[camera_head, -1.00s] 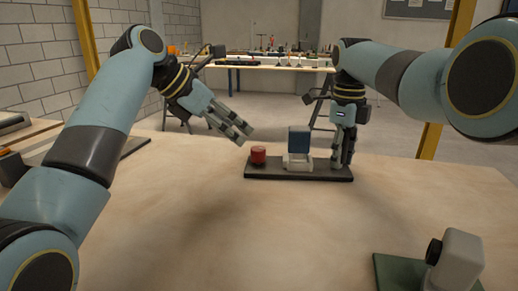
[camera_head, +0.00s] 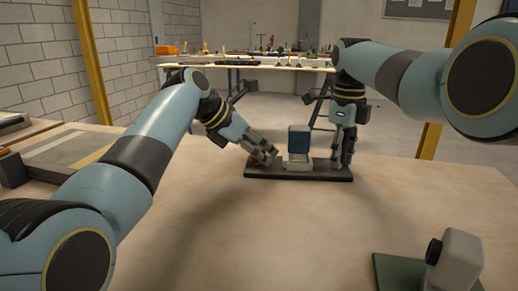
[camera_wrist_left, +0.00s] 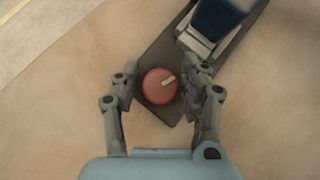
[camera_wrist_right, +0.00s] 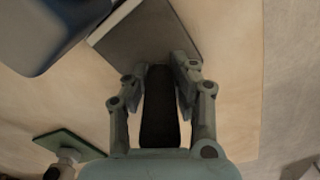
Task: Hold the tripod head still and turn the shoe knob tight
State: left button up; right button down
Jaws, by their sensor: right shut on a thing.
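A dark base plate (camera_head: 318,176) on the table bears a white block with a blue top (camera_head: 299,143), which I take for the tripod head. A round red knob (camera_wrist_left: 156,90) with a pale mark sits at the plate's left end, mostly hidden by my gripper in the head view. My left gripper (camera_head: 266,157) is open, with one finger on each side of the knob; small gaps seem to show in the left wrist view. My right gripper (camera_head: 343,162) points down at the plate's right end, shut on a dark handle (camera_wrist_right: 159,112).
A grey-white device with a black knob (camera_head: 455,262) stands on a green plate (camera_head: 398,271) at the front right. The table's front middle (camera_head: 270,235) is clear. A flat grey-beige panel (camera_head: 75,152) lies at the left. A cluttered bench stands behind.

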pick_arm(q)
grip_shut()
jog(key=shift+m, duration=0.4)
jog(key=m+g+h, duration=0.1)
jog(key=m+g, duration=0.2)
jog(key=m, duration=0.1)
jog(key=shift+h, duration=0.3)
jog(key=shift+s+m+g, duration=0.1)
jog(key=shift+m+g, duration=0.8)
jog(key=shift+f, duration=0.1)
jog(key=shift+o, duration=1.8)
grip_release()
